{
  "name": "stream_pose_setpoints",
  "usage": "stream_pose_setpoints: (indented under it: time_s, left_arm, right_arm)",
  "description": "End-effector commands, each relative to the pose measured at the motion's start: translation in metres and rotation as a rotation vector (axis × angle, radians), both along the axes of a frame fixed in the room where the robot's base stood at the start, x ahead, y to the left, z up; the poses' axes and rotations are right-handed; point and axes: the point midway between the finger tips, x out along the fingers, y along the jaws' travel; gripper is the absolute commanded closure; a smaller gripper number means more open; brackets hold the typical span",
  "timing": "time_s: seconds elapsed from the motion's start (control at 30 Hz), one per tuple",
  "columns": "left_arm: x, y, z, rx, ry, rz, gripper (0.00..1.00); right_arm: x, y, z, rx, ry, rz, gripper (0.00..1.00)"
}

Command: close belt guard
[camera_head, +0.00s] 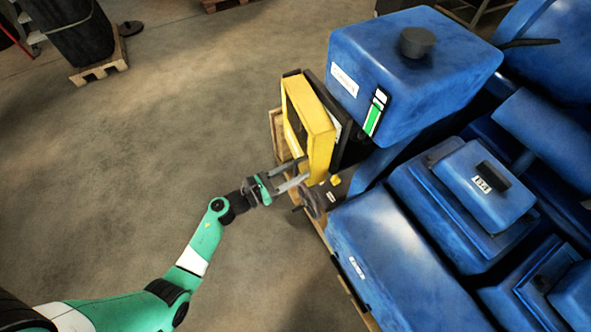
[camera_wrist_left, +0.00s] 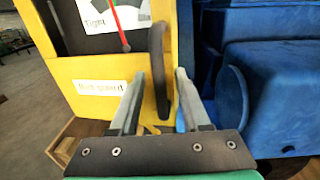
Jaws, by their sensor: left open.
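The yellow belt guard (camera_head: 318,130) stands at the front of the blue engine in the head view. In the left wrist view the belt guard (camera_wrist_left: 85,72) fills the upper middle and carries a "Belt guard" label. A dark curved handle (camera_wrist_left: 158,60) stands out from its right part. My left gripper (camera_head: 304,170) is open at the guard's lower side. In the wrist view the left gripper's (camera_wrist_left: 160,76) fingers lie on either side of the handle; whether they touch it I cannot tell. My right gripper is not in view.
The blue engine (camera_head: 415,75) fills the right side. A gauge card (camera_wrist_left: 115,14) marked "Tight" with a red needle shows in the guard's opening. A wooden pallet (camera_head: 276,130) edge lies beneath the guard. The floor to the left is clear, with a dark drum (camera_head: 75,35) far off.

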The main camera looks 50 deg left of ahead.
Motion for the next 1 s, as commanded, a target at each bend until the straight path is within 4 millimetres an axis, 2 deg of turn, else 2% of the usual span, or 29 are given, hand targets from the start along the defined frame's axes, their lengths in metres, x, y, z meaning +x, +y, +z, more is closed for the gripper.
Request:
stream_pose_setpoints:
  time_s: [0.07,0.3,0.33,1.0]
  left_arm:
    - [-0.0002,0.0001,0.0001,0.0,0.0,0.0,0.53]
    - [-0.0004,0.0002,0.0002,0.0,0.0,0.0,0.96]
    - [-0.0004,0.0002,0.0002,0.0,0.0,0.0,1.0]
    - [-0.0005,0.0001,0.0005,0.0,-0.001,0.0,1.0]
  right_arm:
    - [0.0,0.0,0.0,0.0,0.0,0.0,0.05]
    - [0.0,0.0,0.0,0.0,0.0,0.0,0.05]
    - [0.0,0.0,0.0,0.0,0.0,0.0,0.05]
    - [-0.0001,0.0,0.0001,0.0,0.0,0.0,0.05]
